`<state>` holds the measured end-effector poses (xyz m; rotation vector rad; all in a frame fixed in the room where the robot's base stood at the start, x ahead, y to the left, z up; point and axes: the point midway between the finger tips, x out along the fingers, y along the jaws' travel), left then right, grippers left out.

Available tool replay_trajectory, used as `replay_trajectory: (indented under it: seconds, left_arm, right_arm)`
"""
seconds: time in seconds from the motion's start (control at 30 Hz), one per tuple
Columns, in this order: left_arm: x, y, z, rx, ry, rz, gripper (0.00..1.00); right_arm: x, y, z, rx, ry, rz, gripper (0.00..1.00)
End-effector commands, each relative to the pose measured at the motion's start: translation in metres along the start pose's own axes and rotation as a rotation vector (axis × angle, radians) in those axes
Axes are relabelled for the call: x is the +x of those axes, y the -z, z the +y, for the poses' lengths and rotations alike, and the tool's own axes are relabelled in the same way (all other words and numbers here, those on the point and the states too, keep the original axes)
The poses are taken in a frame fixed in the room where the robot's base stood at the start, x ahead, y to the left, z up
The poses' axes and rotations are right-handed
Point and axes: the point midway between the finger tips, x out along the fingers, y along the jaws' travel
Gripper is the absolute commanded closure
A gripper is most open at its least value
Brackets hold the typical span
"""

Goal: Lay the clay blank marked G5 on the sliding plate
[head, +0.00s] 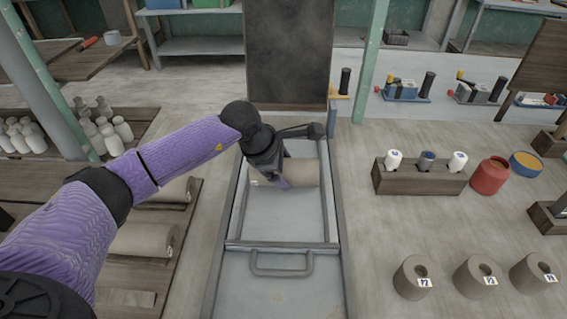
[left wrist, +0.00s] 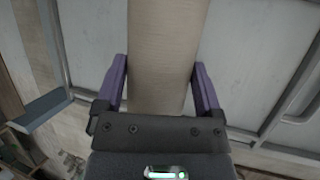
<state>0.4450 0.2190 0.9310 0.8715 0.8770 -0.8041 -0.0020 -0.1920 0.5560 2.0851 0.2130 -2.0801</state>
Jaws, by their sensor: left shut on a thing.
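A grey-brown clay cylinder (head: 305,173) lies crosswise over the far part of the grey sliding plate (head: 285,212), which has a handle (head: 281,271) at its near end. My left gripper (head: 272,178) is shut on this blank from above. In the left wrist view the blank (left wrist: 166,50) runs between the two purple fingers (left wrist: 160,75). I cannot tell whether the blank touches the plate or hangs just above it. No G5 mark shows on its visible side. My right gripper is not in view.
More clay cylinders (head: 145,239) lie on wooden boards at left, partly behind my left arm. White bottles (head: 112,140) stand behind them. A dark upright panel (head: 288,60) rises beyond the plate. At right are a wooden holder (head: 420,182), a red pot (head: 490,176) and labelled clay rings (head: 415,276).

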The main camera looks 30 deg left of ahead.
Motion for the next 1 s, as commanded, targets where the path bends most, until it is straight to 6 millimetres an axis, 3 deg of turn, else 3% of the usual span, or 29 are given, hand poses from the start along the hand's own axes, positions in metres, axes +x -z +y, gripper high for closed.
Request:
replay_trajectory:
  seconds: [0.17, 1.0]
  left_arm:
    - [0.0033, 0.0010, -0.0007, 0.000, -0.002, -0.002, 1.00]
    - [0.0118, 0.0047, -0.0035, 0.000, -0.002, -0.002, 1.00]
  right_arm:
    - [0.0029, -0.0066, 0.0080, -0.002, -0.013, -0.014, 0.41]
    - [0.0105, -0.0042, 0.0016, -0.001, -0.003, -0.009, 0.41]
